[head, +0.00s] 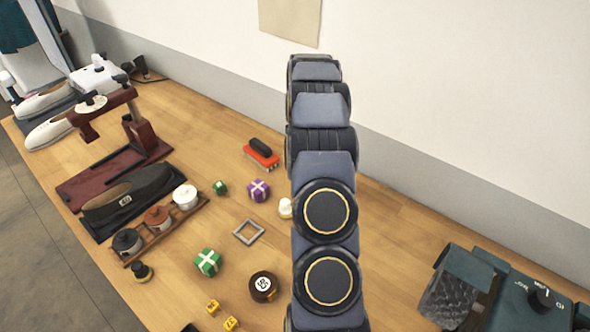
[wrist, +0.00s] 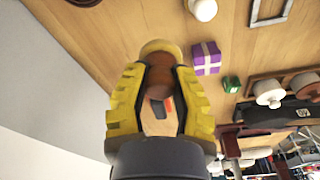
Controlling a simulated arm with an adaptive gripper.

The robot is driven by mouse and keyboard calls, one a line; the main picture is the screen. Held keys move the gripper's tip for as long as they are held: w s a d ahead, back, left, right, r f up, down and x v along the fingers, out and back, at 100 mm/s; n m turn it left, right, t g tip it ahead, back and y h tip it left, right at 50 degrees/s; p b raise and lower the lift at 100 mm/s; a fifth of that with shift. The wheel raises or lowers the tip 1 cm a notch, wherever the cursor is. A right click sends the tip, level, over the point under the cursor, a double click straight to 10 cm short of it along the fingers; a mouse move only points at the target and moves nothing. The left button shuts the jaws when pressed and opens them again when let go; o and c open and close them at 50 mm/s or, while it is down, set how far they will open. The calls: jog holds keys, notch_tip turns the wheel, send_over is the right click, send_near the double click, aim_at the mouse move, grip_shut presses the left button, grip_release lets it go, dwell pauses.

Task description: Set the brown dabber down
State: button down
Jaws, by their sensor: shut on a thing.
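My gripper (wrist: 158,85) has yellow fingers and is shut on the brown dabber (wrist: 160,72), seen in the wrist view. The dabber has a rounded brown body and a yellowish round pad (wrist: 160,48) at its far end, pointing away from the palm. The pad is over or near bare wooden table (wrist: 105,35); I cannot tell whether it touches. In the head view my arm hides the gripper and the brown dabber.
A purple box (head: 258,190), small green box (head: 220,187), white dabber (head: 286,208) and red brush (head: 262,156) lie near my arm. A grey square frame (head: 248,232), larger green box (head: 208,262), dark dabber (head: 141,272) and pot rack (head: 190,222) stand left.

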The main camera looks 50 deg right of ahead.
jog(key=w+d+f, duration=0.1)
jog(key=d+f, duration=0.1)
jog(key=w+d+f, duration=0.1)
jog(key=w+f, duration=0.1)
jog(key=w+d+f, duration=0.2)
jog(key=shift+d+f, duration=0.5)
jog(key=shift+f, duration=1.65)
jog(key=shift+f, duration=0.1)
jog(key=c, duration=1)
grip_release()
jog(key=shift+o, duration=0.2)
notch_tip(320, 180, up, 12)
jog(key=s, duration=0.1)
jog(key=shift+a, duration=0.4)
